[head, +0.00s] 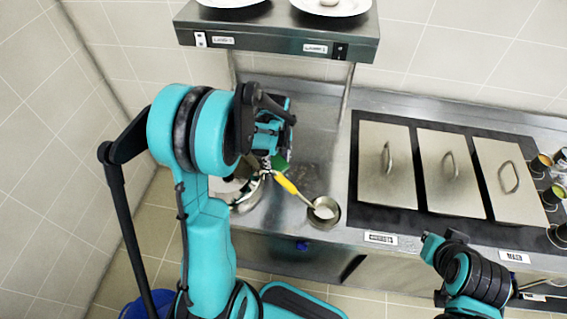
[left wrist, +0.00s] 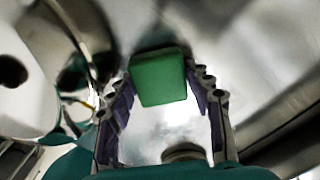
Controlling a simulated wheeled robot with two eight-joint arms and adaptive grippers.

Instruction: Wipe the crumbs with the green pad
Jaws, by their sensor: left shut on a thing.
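The green pad (head: 281,162) is partly hidden by my left gripper (head: 272,140) in the head view, over the steel counter left of the covered pans. In the left wrist view the green pad (left wrist: 158,77) sits between the far ends of the two fingers of my left gripper (left wrist: 160,95), which is shut on it. A faint darker patch on the counter (head: 303,177), just right of the pad, may be the crumbs; single crumbs are too small to make out. My right arm shows at the lower right, but I cannot make out its fingers.
A yellow-handled utensil (head: 287,184) reaches toward a small round pot (head: 323,212) near the counter's front edge. A shiny metal pot (head: 246,197) is partly hidden by my left arm. Covered pans (head: 387,165) stand right. A shelf (head: 280,38) with plates hangs above.

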